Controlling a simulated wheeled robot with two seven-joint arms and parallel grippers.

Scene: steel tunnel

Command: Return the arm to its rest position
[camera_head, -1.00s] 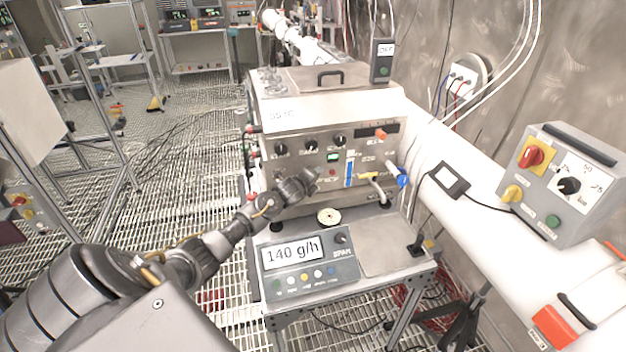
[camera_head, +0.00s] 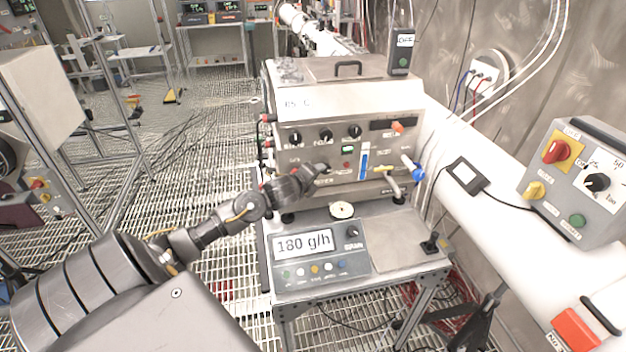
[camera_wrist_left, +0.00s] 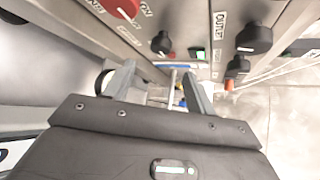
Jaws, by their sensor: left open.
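My left arm comes in from the lower left in the head view. Its gripper (camera_head: 318,172) is in front of the lower left part of the steel machine's front panel (camera_head: 300,160). In the left wrist view the gripper (camera_wrist_left: 160,88) has its two fingers apart, with nothing seen held between them. Panel knobs show beyond the fingers, including a black knob (camera_wrist_left: 254,38) and a red knob (camera_wrist_left: 124,6). Whether the fingertips touch the panel cannot be told. My right gripper is not in view.
A display unit (camera_head: 342,262) reading 180 g/h stands on the bench in front of the machine. A control box (camera_head: 570,180) and white pipe (camera_head: 470,215) lie right. Grated floor (camera_head: 190,140) is open left.

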